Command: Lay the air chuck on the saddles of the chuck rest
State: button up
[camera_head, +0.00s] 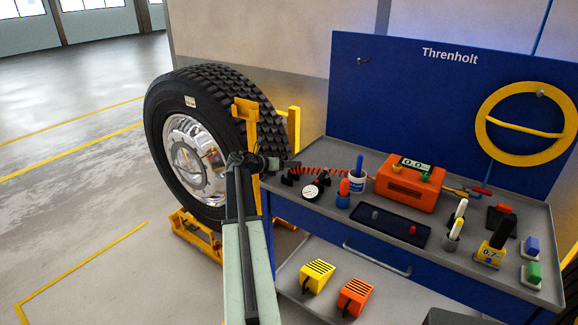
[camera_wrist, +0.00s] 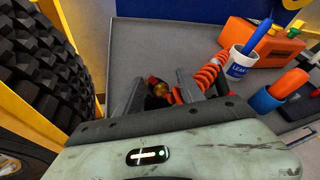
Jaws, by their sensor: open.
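My gripper (camera_head: 287,164) is over the left end of the bench, next to the tyre. In the wrist view its two dark fingers (camera_wrist: 158,92) stand apart and the jaws are open. A small brass and red end, which looks like part of the air chuck (camera_wrist: 160,87), shows low between the fingers. The red coiled hose (camera_wrist: 207,74) runs up right from beside the right finger, and it also shows in the head view (camera_head: 322,169). Small dark supports, apparently the chuck rest (camera_head: 287,180), show below my gripper. Whether the chuck lies on the saddles is hidden.
A large tyre on a wheel (camera_head: 195,150) stands left, beside a yellow post (camera_head: 247,125).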

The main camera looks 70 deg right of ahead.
jog(key=p+v, duration=0.3)
jog(key=v, duration=0.9)
jog(key=shift+p, duration=0.4)
jog(key=w+a+f+m+t+y, duration=0.1)
jog(key=w+a+f+m+t, duration=0.15)
jog(key=w+a, duration=0.55)
jog(key=w+a+f+m+t+y, duration=0.15)
jog(key=w+a+f, duration=0.25)
jog(key=a, duration=0.7)
jog(key=w+a+f+m+t+y, duration=0.2)
jog(key=w+a+f+m, duration=0.15)
jog(key=w+a, duration=0.5)
jog(key=a+f+m+y, duration=0.2)
jog(key=a+m+y, duration=0.1)
jog(key=a, duration=1.8)
jog(key=a+f+m+t+y, duration=0.1)
jog(key=a+f+m+y, duration=0.2)
jog(key=a, duration=1.9)
jog(key=shift+m+y, duration=0.65)
jog(key=shift+m, duration=0.6)
